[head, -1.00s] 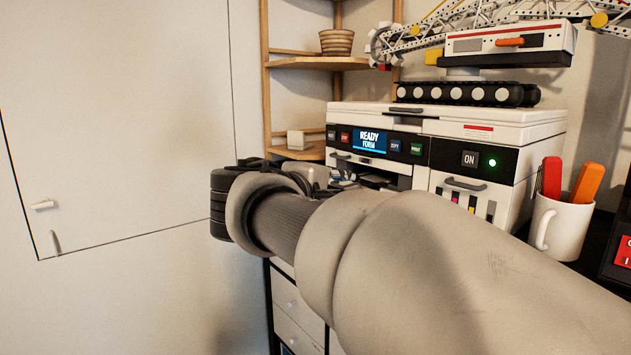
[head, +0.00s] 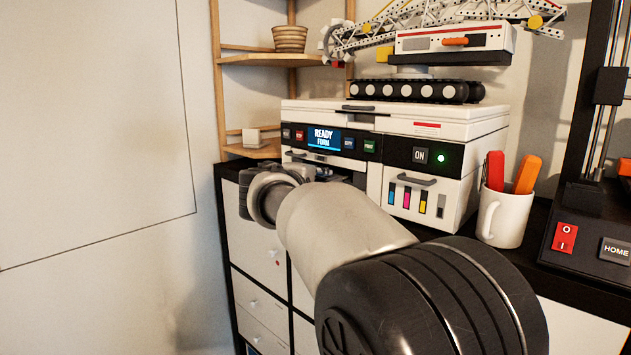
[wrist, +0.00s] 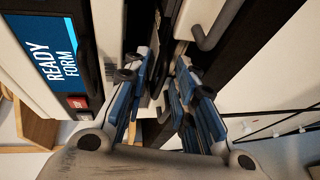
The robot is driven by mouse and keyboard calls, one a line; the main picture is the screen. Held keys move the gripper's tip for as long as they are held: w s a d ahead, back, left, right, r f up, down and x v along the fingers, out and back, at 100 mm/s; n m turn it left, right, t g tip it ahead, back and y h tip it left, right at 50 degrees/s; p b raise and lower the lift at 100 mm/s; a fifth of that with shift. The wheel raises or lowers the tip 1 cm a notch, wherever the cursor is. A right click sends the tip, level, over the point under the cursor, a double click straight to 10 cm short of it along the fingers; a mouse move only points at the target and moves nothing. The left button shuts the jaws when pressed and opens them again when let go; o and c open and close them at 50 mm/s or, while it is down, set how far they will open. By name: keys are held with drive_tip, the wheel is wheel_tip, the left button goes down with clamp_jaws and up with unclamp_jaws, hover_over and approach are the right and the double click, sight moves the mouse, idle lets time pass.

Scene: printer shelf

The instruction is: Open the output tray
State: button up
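The white printer (head: 470,122) stands on a black-and-white cabinet, its screen (head: 324,139) reading READY FORM. The dark output opening (head: 345,174) is below the screen, partly hidden by my arm. I cannot make out the output tray's position clearly. In the head view, my wrist is before the printer's left front and hides the fingers. In the wrist view, my gripper (wrist: 166,75) has its blue-padded fingers apart, pointing at the dark opening, with the screen (wrist: 45,50) to the left. I see nothing clearly held between them.
A grey handle (wrist: 210,32) is close to the right finger in the wrist view. Right of the opening is the ink door (head: 413,196) with its handle. A wooden shelf (head: 262,60) is at left.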

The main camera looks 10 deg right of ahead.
drive_tip(key=shift+c, duration=0.2)
clamp_jaws()
drive_tip(key=shift+f, duration=0.1)
drive_tip(key=shift+s+f, duration=0.1)
drive_tip(key=shift+f, duration=0.05)
